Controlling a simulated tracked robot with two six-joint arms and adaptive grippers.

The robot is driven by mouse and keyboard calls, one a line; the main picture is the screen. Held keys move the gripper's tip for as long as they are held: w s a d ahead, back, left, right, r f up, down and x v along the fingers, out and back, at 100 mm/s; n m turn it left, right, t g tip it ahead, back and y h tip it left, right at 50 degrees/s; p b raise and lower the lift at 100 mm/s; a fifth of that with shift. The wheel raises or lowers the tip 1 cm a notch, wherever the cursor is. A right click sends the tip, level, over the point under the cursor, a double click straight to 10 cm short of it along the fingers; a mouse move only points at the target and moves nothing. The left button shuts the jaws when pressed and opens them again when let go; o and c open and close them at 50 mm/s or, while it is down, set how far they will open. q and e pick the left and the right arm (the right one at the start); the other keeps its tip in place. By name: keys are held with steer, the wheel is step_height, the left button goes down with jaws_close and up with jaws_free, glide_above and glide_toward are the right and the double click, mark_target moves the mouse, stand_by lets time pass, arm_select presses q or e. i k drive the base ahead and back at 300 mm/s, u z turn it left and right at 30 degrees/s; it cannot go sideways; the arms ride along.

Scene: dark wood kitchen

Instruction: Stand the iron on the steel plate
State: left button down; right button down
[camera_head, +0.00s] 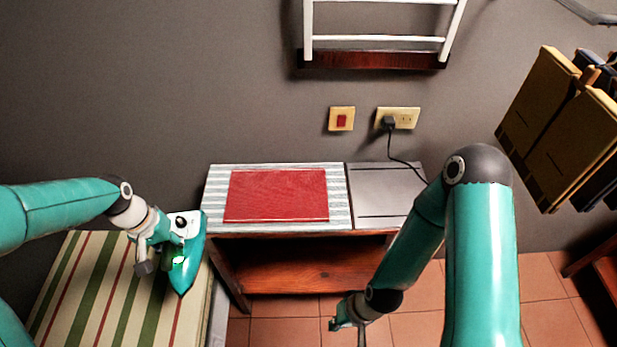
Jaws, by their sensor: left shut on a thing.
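The teal iron (190,262) is at the left, at the right end of a striped ironing surface (85,270), its tip pointing toward the picture's bottom. My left gripper (172,255) is shut on the iron; its fingers partly hide the handle. I cannot tell whether the iron touches the cloth. The grey steel plate (383,190) lies on the right part of the low cabinet top and looks bare. My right gripper (347,325) hangs low in front of the cabinet, away from the iron; its fingers are too small and turned to read.
A red folded cloth (277,195) lies on a striped cover (216,190) on the cabinet, left of the plate. A black cord (405,162) runs from the wall socket (398,118) down near the plate. Garments (560,125) hang at the right. A white rack (375,40) is above.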

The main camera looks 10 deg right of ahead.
mark_target(400, 192)
steer(key=z, duration=0.05)
steer(key=k, duration=0.8)
steer(key=u, duration=1.75)
steer(key=i, duration=0.1)
steer(key=z, duration=3.15)
steer(key=i, duration=1.1)
